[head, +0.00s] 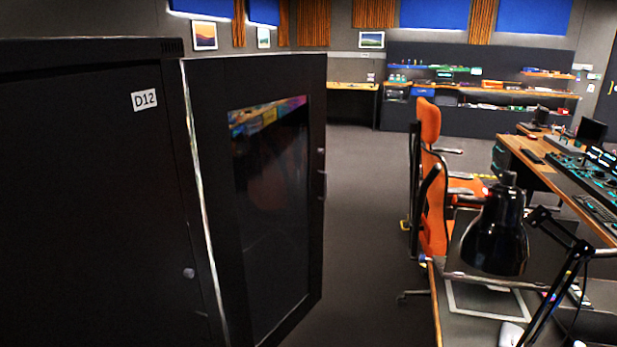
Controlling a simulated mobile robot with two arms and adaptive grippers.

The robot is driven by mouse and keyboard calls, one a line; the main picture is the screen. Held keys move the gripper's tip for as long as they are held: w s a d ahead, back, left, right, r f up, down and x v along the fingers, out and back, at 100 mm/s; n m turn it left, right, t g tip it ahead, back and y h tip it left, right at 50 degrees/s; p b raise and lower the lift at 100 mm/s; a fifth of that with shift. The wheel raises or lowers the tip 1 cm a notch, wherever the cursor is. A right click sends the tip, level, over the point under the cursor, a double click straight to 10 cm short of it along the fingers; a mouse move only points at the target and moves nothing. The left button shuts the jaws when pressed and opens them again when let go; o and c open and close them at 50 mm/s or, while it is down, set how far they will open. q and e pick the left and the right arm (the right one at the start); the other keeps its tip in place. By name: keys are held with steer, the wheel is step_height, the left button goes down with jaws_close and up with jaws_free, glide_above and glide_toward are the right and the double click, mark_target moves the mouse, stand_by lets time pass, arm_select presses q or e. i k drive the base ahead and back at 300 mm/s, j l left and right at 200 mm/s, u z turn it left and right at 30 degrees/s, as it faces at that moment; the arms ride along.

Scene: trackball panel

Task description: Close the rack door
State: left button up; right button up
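The black rack (90,200) with a "D12" label fills the left of the head view. Its rack door (215,180), a black frame around a dark glass pane (272,215), stands out to the right of the rack's side panel. A small handle (322,184) shows on the door's far right edge. The pane reflects coloured items. The rack's front opening is hidden, and how far the door stands open cannot be told exactly. Neither of my grippers is in view.
Grey floor (355,220) lies clear right of the door. An orange office chair (432,190) stands beyond it. A desk with a black lamp (497,232) is at the lower right, and a console desk (540,155) behind it. Shelves (480,95) line the back wall.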

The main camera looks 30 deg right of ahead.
mark_target(280, 175)
steer(key=i+l+u, duration=0.1)
steer(key=i+l, duration=0.55)
steer(key=i, duration=0.15)
